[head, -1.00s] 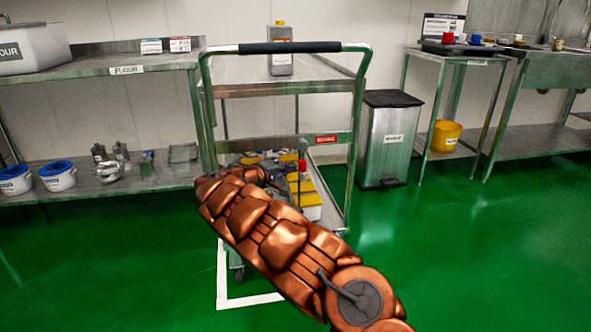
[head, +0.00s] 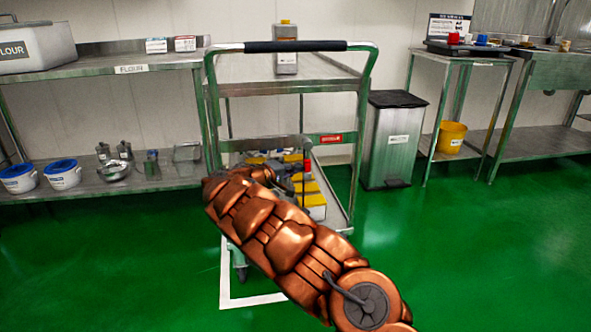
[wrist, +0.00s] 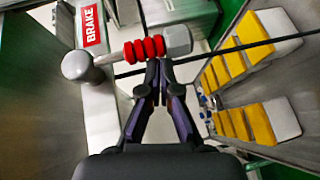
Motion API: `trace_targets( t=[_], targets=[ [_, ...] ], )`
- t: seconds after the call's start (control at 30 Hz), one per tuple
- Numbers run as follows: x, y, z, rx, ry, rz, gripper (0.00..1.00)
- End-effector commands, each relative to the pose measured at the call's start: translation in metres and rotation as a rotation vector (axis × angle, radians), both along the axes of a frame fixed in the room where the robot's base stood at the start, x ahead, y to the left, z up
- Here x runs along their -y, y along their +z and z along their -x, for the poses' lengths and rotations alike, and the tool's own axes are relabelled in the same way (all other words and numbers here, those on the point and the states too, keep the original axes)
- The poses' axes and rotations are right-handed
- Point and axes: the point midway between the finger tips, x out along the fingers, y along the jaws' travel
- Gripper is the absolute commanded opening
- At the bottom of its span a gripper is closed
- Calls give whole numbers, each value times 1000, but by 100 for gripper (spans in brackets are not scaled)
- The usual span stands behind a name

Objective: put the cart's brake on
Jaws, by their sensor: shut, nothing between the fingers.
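The cart (head: 290,90) stands ahead in the head view, with a black-gripped push handle across its top. Its brake lever (head: 307,165) shows as a small upright red piece near the cart's right side. In the wrist view the lever (wrist: 110,58) is a grey rod with a round knob at the left, red rings and a grey block-like end at the right. A red BRAKE label (wrist: 91,26) is just above it. My gripper (wrist: 158,78) is shut and empty, its tips just below the red rings; whether they touch is unclear. My arm partly hides the cart's lower left.
A grey bottle (head: 286,50) stands on the cart's top shelf. Yellow-topped white boxes (wrist: 235,72) lie lower in the cart. A pedal bin (head: 393,140) stands right of the cart, a flour shelf (head: 110,68) left. Green floor is open in front and to the right.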

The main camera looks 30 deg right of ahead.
Motion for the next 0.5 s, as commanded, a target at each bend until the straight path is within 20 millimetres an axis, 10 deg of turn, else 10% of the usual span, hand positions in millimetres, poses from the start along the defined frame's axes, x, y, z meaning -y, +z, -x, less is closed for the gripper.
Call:
trace_targets(
  t=[0.5],
  targets=[
    [-60, 3, -9, -1, 8, 2, 0]
  ],
)
